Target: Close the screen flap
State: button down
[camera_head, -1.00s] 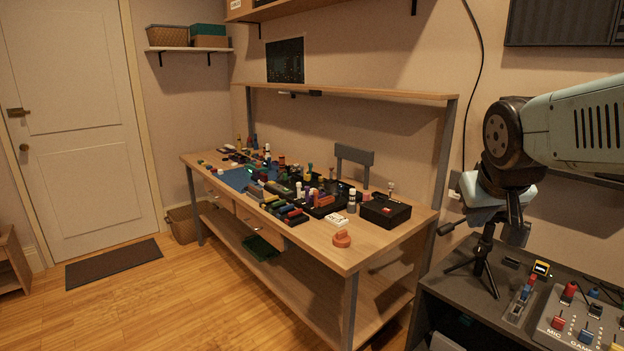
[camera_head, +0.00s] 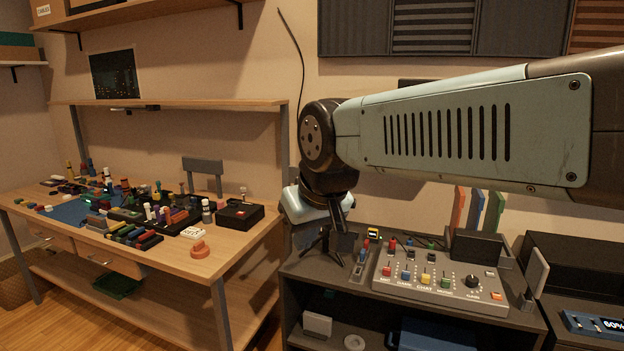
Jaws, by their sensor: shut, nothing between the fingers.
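My arm reaches in from the right, and its end hangs over the left part of the dark desk. I cannot pick out the screen flap with certainty. A grey tilted panel (camera_head: 538,272) stands at the desk's right side, well right of my gripper; I cannot tell whether it is the flap.
A mixer panel (camera_head: 440,284) with coloured knobs lies on the dark desk (camera_head: 300,270). A dark box (camera_head: 477,246) and several upright books (camera_head: 476,210) stand behind it. A wooden workbench (camera_head: 235,250) crowded with small items is at left. Shelves lie below the desk top.

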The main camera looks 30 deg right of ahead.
aim_at(294, 172)
jog(key=z, duration=0.05)
jog(key=k, duration=0.3)
jog(key=z, duration=0.2)
jog(key=i, duration=0.55)
jog(key=z, duration=0.45)
jog(key=k, duration=1.1)
jog(key=u, duration=0.95)
jog(key=i, duration=1.9)
jog(key=z, duration=0.8)
